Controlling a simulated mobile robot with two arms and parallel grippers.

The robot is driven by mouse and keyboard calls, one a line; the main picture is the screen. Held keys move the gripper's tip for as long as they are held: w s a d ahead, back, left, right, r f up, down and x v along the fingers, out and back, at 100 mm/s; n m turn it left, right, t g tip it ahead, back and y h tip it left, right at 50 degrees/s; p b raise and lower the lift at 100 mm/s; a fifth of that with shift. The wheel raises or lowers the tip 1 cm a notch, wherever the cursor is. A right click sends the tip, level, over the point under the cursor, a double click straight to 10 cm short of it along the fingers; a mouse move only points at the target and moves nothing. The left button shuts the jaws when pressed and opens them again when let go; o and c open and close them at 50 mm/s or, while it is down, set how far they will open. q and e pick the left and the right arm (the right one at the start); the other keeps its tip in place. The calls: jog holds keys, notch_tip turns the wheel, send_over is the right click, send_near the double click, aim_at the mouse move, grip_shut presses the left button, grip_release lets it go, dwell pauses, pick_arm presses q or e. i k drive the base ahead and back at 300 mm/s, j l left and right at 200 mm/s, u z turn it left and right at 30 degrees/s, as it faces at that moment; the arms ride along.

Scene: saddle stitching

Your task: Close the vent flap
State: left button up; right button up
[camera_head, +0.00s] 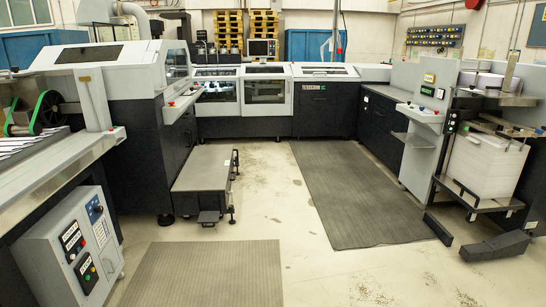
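I cannot pick out a vent flap for certain in the head view. A long saddle stitching machine (250,125) runs around the left, back and right of the room. Its left housing (135,75) has a dark panel (88,54) on its sloped top. The back section has windowed covers (265,92) that look shut. A pale duct (133,12) rises behind the left housing. Neither of my grippers is in view.
A low dark platform (204,178) stands on the floor at centre left. A grey control cabinet (75,250) is at the lower left. Dark mats (350,190) lie on the open floor. A paper stack (485,165) and dark floor blocks (495,246) are at right.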

aim_at(206, 217)
jog(key=i+u, duration=0.15)
jog(key=i, duration=2.45)
jog(key=i+u, duration=0.15)
jog(key=i, duration=0.3)
jog(key=i+l+u, duration=0.15)
jog(key=i, duration=0.25)
jog(key=i+l+u, duration=0.2)
jog(key=i, duration=0.25)
jog(key=i+l+u, duration=0.15)
jog(key=i, duration=0.25)
